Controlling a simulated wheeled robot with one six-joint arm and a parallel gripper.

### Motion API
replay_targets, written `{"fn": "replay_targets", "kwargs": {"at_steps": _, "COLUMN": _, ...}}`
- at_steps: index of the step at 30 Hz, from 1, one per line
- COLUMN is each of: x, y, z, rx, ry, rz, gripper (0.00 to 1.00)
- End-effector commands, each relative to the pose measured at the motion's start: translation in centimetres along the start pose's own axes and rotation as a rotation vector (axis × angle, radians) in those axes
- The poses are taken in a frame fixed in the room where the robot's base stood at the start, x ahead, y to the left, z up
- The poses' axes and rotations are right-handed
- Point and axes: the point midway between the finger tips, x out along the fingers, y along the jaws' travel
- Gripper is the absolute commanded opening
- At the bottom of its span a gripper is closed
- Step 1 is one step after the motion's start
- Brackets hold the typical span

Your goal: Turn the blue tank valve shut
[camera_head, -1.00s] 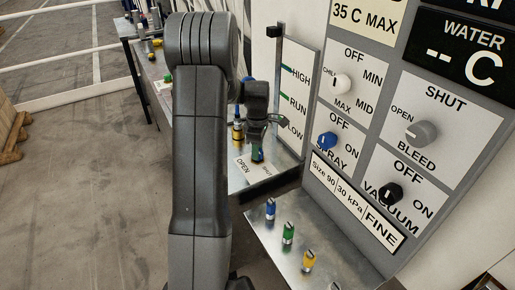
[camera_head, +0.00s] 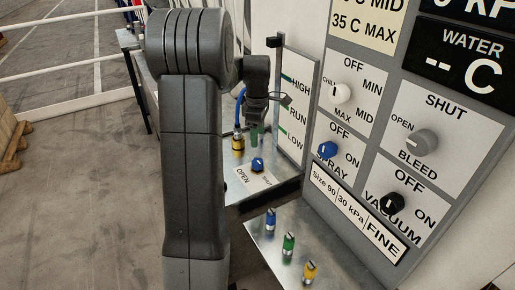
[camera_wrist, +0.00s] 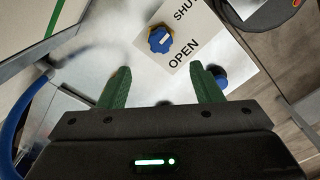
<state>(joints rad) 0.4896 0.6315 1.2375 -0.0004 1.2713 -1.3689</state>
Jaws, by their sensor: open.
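The blue tank valve knob (camera_head: 257,165) sits on a white label plate (camera_head: 243,177) marked OPEN and SHUT, on the metal shelf beside the panel. In the wrist view the blue knob (camera_wrist: 160,39) has a short white mark on top and lies beyond the fingertips, near the words SHUT and OPEN. Which word the mark points at I cannot tell for sure. My gripper (camera_head: 256,133) is above the knob and apart from it. In the wrist view my gripper (camera_wrist: 161,80) has its two green fingers spread with nothing between them.
A blue hose (camera_wrist: 27,115) curves at the left of the wrist view. A yellow-banded fitting (camera_head: 238,143) stands behind the knob. The control panel (camera_head: 467,155) rises at the right. Blue, green and yellow pegs (camera_head: 288,243) stand on the lower front shelf.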

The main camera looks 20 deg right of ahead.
Motion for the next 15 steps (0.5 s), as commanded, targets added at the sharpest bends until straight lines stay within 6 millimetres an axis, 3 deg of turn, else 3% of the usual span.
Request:
{"fn": "replay_targets", "kwargs": {"at_steps": 6, "x": -2.9, "y": 0.0, "z": 0.0, "rx": 0.0, "ry": 0.0, "rz": 0.002, "gripper": 0.59}}
{"fn": "replay_targets", "kwargs": {"at_steps": 15, "x": -3.5, "y": 0.0, "z": 0.0, "rx": 0.0, "ry": 0.0, "rz": -0.001, "gripper": 0.59}}
